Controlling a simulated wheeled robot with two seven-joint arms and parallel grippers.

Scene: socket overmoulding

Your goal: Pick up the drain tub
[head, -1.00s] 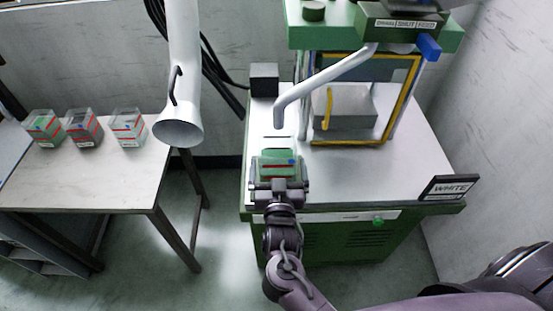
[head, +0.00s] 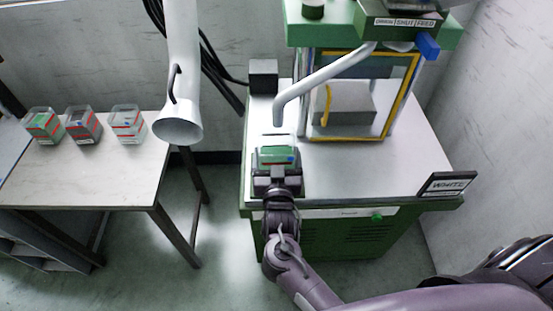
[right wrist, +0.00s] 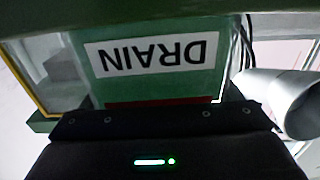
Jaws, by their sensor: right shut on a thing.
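The drain tub (head: 279,155) is a small clear tub with green inside and a blue dot. It is at the front left of the green machine's white top. In the right wrist view its green face with the white DRAIN label (right wrist: 154,56) appears upside down, close in front of the gripper. My right gripper (head: 277,176) is shut on the near side of the tub. Its fingertips are hidden in the wrist view. I cannot tell whether the tub touches the top. My left gripper is not in view.
A bent grey pipe (head: 325,82) and the yellow-framed door (head: 398,98) stand behind the tub. A white hose funnel (head: 179,122) hangs to the left. Several similar tubs sit on the left table (head: 110,180). A WHITE sign (head: 447,185) stands front right; the top between is clear.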

